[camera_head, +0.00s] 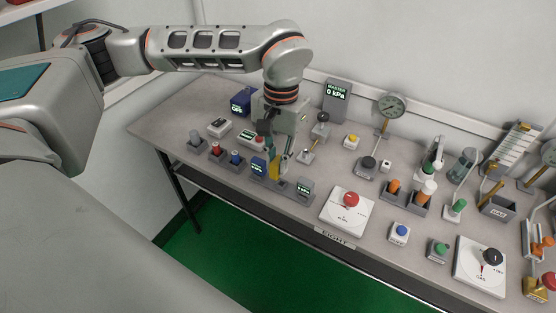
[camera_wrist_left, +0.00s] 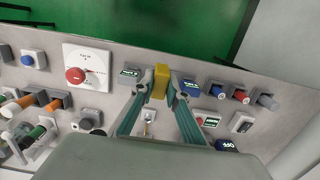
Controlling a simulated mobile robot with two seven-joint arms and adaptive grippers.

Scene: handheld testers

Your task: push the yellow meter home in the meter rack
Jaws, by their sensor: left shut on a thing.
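The yellow meter (camera_head: 274,171) is upright between the fingers of my left gripper (camera_head: 279,158), low over the grey meter rack (camera_head: 284,189). The left wrist view shows the yellow meter (camera_wrist_left: 160,81) squeezed between the two teal fingers of the left gripper (camera_wrist_left: 161,84). A blue meter (camera_head: 258,166) stands on its left in the head view and a grey meter (camera_head: 305,187) on its right. The meter's lower end is partly hidden, so I cannot tell how deep it sits in its slot. My right gripper is not in view.
A white panel with a red knob (camera_head: 350,202) lies right of the rack. Small red and blue plugs in grey holders (camera_head: 235,158) stand to the left. A dial gauge on a stand (camera_head: 391,105) and a grey display box (camera_head: 337,98) stand behind. The table's front edge is close.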

